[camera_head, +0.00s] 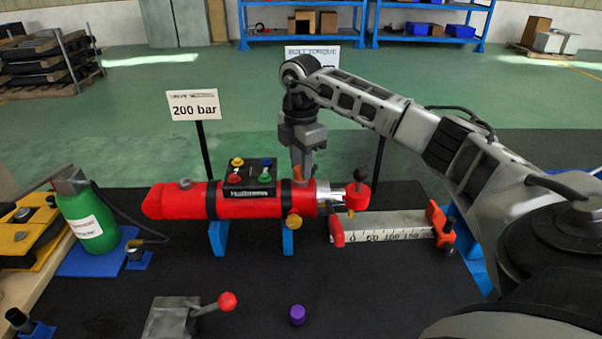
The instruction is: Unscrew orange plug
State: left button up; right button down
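A red cylinder (170,201) lies level on blue supports on the dark table. An orange plug (297,173) shows on its top near the right end, partly hidden by my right gripper. My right gripper (302,174) points straight down with its fingertips at this plug. Whether the fingers are closed on it or only around it cannot be told. A yellow-orange round fitting (293,221) sits on the cylinder's front side below. My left gripper is not in view.
A black block with coloured knobs (249,179) sits on the cylinder, left of my gripper. A "200 bar" sign (194,105) stands behind. A torque scale (395,227) is at right, a green bottle (91,222) at left. A red-knobbed lever (228,301) and purple cap (297,314) are in front.

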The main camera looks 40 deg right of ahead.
jog(key=shift+r, duration=0.15)
dwell(0.3)
jog(key=n, duration=0.3)
jog(key=shift+n, duration=1.1)
jog(key=shift+r, duration=0.1)
jog(key=n, duration=0.4)
jog(key=shift+r, duration=1.95)
